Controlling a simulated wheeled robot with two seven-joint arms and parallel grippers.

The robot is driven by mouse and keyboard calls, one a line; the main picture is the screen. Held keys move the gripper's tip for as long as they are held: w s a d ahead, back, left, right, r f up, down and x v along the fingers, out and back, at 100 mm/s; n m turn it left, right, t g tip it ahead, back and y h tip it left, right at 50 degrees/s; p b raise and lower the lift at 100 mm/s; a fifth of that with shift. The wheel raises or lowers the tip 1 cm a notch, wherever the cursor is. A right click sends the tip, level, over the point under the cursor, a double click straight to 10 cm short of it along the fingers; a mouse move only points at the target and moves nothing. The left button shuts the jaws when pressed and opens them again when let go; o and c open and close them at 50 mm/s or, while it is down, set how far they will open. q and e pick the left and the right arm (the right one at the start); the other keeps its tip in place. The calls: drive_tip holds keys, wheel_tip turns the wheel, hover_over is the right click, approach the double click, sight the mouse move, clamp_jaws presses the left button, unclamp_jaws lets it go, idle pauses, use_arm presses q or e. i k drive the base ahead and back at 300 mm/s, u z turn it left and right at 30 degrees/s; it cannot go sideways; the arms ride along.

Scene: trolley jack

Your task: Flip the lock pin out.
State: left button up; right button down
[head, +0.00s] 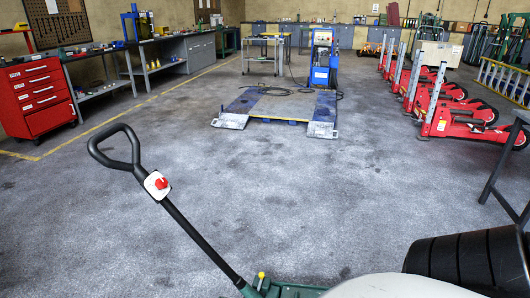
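The trolley jack's black handle (196,238) leans up and to the left from the bottom of the head view and ends in a black loop grip (112,150). A white plate (157,185) with a red part (161,183) on it sits just below the grip. The green jack body (290,289) shows only in part at the bottom edge. A small yellow-tipped pin (261,275) stands upright beside the handle's foot. I cannot tell whether this or the red part is the lock pin. Neither of my grippers is in view.
Black tyres (475,257) stand at the bottom right, near a dark metal frame (496,180). Several red jacks (440,118) line the right side. A blue lift (275,104) stands mid-floor. A red tool cabinet (38,97) stands left. The floor around the handle is clear.

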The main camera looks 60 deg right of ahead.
sight(261, 275)
drive_tip(key=z, duration=1)
drive_tip(key=i, duration=1.5)
drive_tip(key=z, duration=1.3)
